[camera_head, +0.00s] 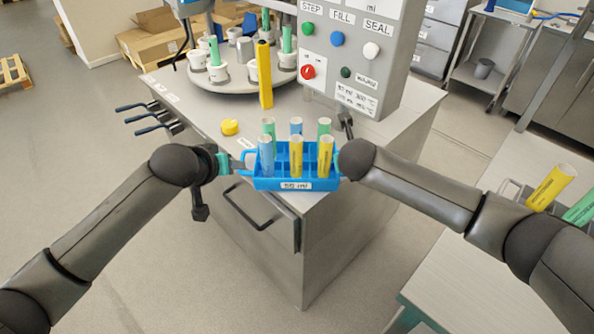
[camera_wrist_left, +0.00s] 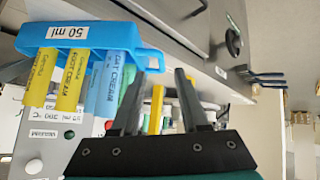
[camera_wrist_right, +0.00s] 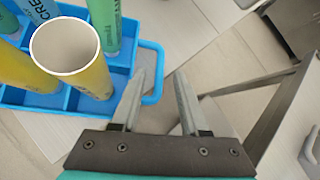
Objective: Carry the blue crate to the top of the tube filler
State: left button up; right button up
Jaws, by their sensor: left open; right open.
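The blue crate (camera_head: 297,185), labelled 50 ml, appears to rest on the front corner of the tube filler's steel top (camera_head: 215,108). It holds several upright yellow, blue and green tubes. My left gripper (camera_wrist_left: 170,75) is open and empty beside the crate's left end; in the left wrist view the crate (camera_wrist_left: 140,57) lies at upper left. My right gripper (camera_wrist_right: 160,72) is open at the crate's right end. In the right wrist view the crate's handle loop (camera_wrist_right: 158,52) shows close to the left fingertip. The head view hides the right fingers behind my arm.
Behind the crate stand a yellow post (camera_head: 264,75), a yellow button (camera_head: 230,127), a round carousel (camera_head: 240,82) with cups and the control box (camera_head: 352,55). A side table (camera_head: 470,285) with more tubes is at right. Black-handled levers (camera_head: 150,118) project at left.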

jog(key=v, duration=0.8)
jog(key=shift+f, duration=0.1)
dwell(0.3)
